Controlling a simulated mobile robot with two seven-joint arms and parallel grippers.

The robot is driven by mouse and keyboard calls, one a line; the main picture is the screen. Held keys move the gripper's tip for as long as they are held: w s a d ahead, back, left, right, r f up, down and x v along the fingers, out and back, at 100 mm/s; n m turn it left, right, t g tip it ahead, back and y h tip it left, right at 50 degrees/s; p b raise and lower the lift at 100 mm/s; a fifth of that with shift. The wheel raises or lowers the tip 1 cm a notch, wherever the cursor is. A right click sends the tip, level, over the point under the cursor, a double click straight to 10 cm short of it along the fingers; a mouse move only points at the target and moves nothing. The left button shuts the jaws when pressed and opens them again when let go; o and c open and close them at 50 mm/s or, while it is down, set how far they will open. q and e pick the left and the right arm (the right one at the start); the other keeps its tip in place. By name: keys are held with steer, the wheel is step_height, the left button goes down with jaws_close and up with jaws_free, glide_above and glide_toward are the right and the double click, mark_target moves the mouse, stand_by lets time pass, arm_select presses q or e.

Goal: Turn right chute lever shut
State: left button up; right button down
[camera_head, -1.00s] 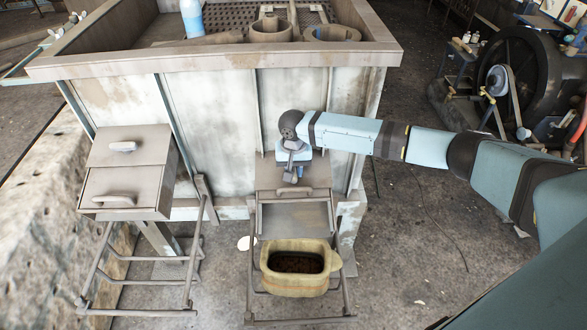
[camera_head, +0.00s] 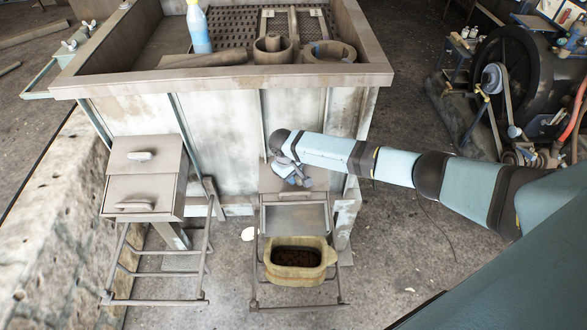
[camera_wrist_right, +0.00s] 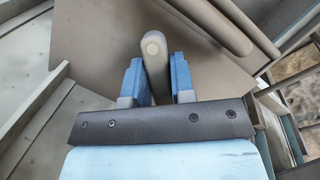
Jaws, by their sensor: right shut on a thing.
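The right chute (camera_head: 293,218) is a grey box on the front of the big bin, with an open trough at its lower end. My right gripper (camera_head: 303,181) is at its top face. In the right wrist view, the two blue fingers of the right gripper (camera_wrist_right: 156,70) are shut on the right chute lever (camera_wrist_right: 153,48), a pale rounded bar standing between them. In the head view the gripper hides the lever. My left gripper is not in view.
A yellowish tub (camera_head: 295,275) with dark contents sits on the rack under the right chute. The left chute (camera_head: 143,180) has two handles. A bottle (camera_head: 199,28) and round parts (camera_head: 330,51) rest on the bin top. An engine flywheel (camera_head: 508,70) stands at right.

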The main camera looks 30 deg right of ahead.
steer(key=n+h+p, duration=0.1)
steer(key=n+p, duration=0.1)
steer(key=n, duration=0.2)
steer(key=shift+s+a+r+n+p, duration=0.1)
steer(key=shift+n+p, duration=0.2)
steer(key=shift+p, duration=0.05)
steer(key=n+t+p, duration=0.1)
steer(key=n, duration=0.2)
steer(key=shift+h, duration=0.3)
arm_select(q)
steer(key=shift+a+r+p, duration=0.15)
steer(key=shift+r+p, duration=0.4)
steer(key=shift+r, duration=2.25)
arm_select(e)
steer(key=shift+n, duration=0.8)
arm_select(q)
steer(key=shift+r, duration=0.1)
arm_select(e)
steer(key=shift+t, duration=0.3)
steer(key=c, duration=1)
jaws_free()
steer(key=v, duration=1.3)
steer(key=shift+a+r, duration=0.2)
steer(key=shift+a, duration=0.15)
